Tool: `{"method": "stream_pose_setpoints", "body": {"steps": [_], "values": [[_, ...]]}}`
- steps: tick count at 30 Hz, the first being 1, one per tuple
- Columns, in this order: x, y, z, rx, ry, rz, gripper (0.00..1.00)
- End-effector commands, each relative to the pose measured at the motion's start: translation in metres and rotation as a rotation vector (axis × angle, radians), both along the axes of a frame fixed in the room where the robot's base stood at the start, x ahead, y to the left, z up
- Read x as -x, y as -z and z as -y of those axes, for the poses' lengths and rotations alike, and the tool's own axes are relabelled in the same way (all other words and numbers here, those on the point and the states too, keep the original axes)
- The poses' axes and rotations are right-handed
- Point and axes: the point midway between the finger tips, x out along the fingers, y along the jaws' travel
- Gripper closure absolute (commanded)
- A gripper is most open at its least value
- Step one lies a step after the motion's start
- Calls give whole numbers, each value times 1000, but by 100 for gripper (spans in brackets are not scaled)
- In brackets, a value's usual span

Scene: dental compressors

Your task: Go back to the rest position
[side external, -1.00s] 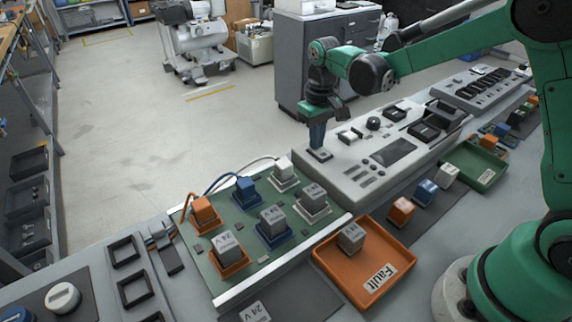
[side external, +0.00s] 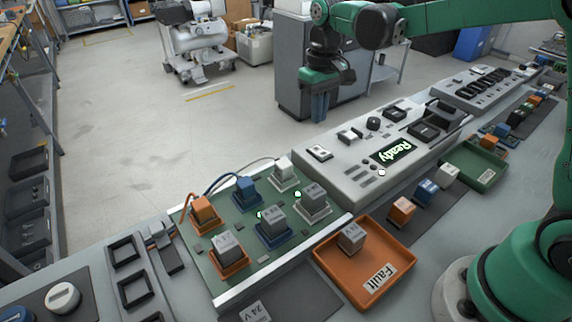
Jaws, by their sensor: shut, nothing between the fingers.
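My gripper (side external: 320,107) hangs in the air above and behind the white control console (side external: 335,165), pointing down, shut and empty. It is apart from the console and touches nothing. The console's display (side external: 390,150) is lit and reads "Ready" in green. A light rocker switch (side external: 319,152) sits at the console's left end, below my gripper in the picture. The green circuit board (side external: 205,262) carries several cube modules, and small green lights (side external: 297,194) glow on it.
An orange tray (side external: 372,285) labelled "Fault" holds one grey cube (side external: 351,238). A green tray (side external: 488,172) and loose orange (side external: 402,211), blue and white cubes lie along the bench's right side. A grey cabinet (side external: 292,70) stands behind the console.

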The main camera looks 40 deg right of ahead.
Motion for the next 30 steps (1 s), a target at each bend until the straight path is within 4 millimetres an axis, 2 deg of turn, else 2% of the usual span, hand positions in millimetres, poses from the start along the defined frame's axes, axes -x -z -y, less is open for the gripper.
{"method": "stream_pose_setpoints", "body": {"steps": [4, 13, 17, 24, 30], "values": [[0, -7, 0, 0, 0, 0, 100], [1, -7, 0, 0, 0, 2, 100], [8, -14, -1, 1, 0, 38, 100], [51, -38, -4, 3, -1, 244, 100], [90, -39, -6, 3, -1, 439, 100]]}}
